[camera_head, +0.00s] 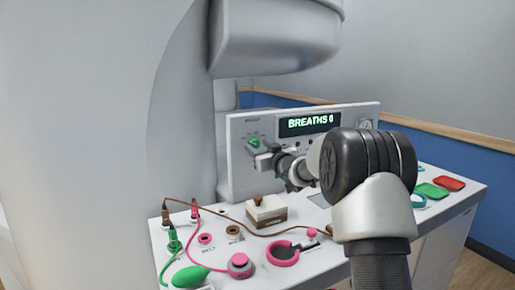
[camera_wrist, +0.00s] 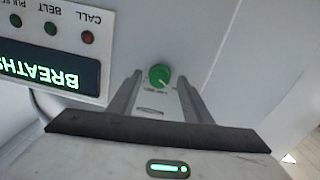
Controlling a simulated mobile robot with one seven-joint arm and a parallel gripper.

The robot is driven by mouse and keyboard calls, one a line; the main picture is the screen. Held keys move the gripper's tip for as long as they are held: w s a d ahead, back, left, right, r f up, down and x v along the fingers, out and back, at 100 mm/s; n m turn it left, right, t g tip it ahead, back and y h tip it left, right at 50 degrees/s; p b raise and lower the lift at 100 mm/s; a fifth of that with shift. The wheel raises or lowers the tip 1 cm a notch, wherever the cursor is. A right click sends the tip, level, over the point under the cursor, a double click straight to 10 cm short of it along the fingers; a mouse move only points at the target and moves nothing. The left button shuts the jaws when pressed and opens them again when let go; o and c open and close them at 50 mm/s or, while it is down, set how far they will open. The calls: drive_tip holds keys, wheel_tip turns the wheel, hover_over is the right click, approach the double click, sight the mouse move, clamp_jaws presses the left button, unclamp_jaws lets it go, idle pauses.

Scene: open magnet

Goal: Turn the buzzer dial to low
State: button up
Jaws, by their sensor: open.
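A round green dial (camera_head: 254,142) sits on the upright white panel, left of the lit display. Its label is too small to read. In the wrist view the green dial (camera_wrist: 159,75) shows just beyond and between the two finger ends, with small marks around it and a pale pointer line on its face. My gripper (camera_head: 262,157) is open and empty, in front of the panel just below the dial. I cannot tell whether the fingers touch the dial.
The lit display (camera_head: 309,124) reads "BREATHS 0". On the white desk (camera_head: 225,262) are a brown-and-white box (camera_head: 266,210), a pink ring (camera_head: 283,254), a green bulb (camera_head: 190,276), cables in sockets, and green and red trays (camera_head: 449,184) at the right. A large white housing (camera_head: 90,140) stands at left.

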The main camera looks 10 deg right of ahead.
drive_tip(key=shift+w+a, duration=0.15)
drive_tip(key=shift+w, duration=0.45)
drive_tip(key=c, duration=1.1)
drive_tip(key=shift+o, duration=0.2)
drive_tip(key=shift+r+m+p, duration=0.1)
drive_tip(key=shift+m+p, duration=0.2)
drive_tip(key=shift+p, duration=0.1)
drive_tip(key=m+p, duration=0.2)
drive_tip(key=p, duration=0.1)
drive_tip(key=shift+r+m, duration=0.15)
drive_tip(key=shift+m, duration=0.15)
drive_tip(key=m+p, duration=0.4)
drive_tip(key=shift+f+m, duration=0.2)
drive_tip(key=shift+m, duration=0.2)
